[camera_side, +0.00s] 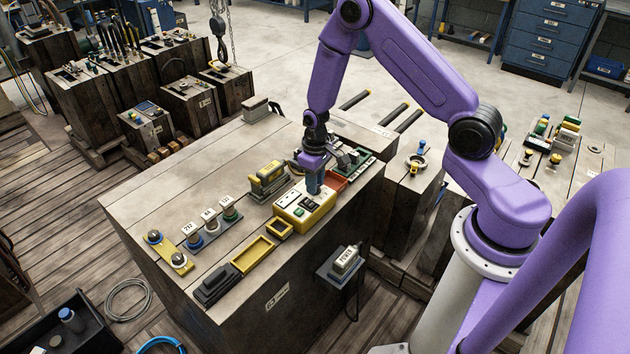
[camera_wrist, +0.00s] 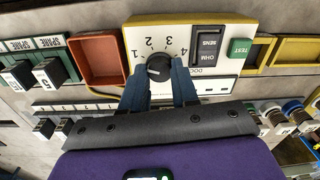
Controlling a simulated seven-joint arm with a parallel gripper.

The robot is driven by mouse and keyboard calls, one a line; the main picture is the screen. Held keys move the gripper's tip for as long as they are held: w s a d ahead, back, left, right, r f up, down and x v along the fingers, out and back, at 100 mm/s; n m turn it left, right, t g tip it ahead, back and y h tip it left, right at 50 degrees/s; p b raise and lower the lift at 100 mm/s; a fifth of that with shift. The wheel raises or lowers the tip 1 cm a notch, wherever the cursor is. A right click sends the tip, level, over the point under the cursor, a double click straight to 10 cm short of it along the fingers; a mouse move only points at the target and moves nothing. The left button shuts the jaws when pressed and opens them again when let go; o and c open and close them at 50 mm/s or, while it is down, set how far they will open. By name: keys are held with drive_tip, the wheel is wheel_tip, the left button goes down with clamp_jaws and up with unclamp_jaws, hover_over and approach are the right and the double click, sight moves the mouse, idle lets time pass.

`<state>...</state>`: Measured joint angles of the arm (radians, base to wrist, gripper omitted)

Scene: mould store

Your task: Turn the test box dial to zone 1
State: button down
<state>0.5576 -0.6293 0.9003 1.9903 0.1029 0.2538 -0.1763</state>
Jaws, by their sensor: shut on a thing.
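The test box (camera_side: 290,222) is a cream and yellow box on the wooden bench in the side view. In the wrist view the test box (camera_wrist: 222,22) shows its face, with the numbers 1 to 4 in an arc around a round black dial (camera_wrist: 159,67). My gripper (camera_wrist: 159,82) has its blue-grey fingers on either side of the dial and is shut on it. I cannot tell for sure which number the dial points at. In the side view my gripper (camera_side: 314,185) reaches down onto the box and hides the dial.
On the test box are a black OHM SENS switch (camera_wrist: 208,45) and a green TEST button (camera_wrist: 240,47). A red tray (camera_wrist: 100,58) lies beside it. Yellow trays (camera_side: 253,255), a black block (camera_side: 216,285) and labelled round parts (camera_side: 210,222) stand along the bench.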

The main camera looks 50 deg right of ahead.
drive_tip(key=shift+m, duration=1.1)
drive_tip(key=c, duration=0.8)
unclamp_jaws()
drive_tip(key=shift+c, duration=0.2)
drive_tip(key=shift+r, duration=0.1)
wheel_tip(320, 180, up, 17)
drive_tip(key=shift+d+r, duration=0.15)
drive_tip(key=shift+d, duration=0.05)
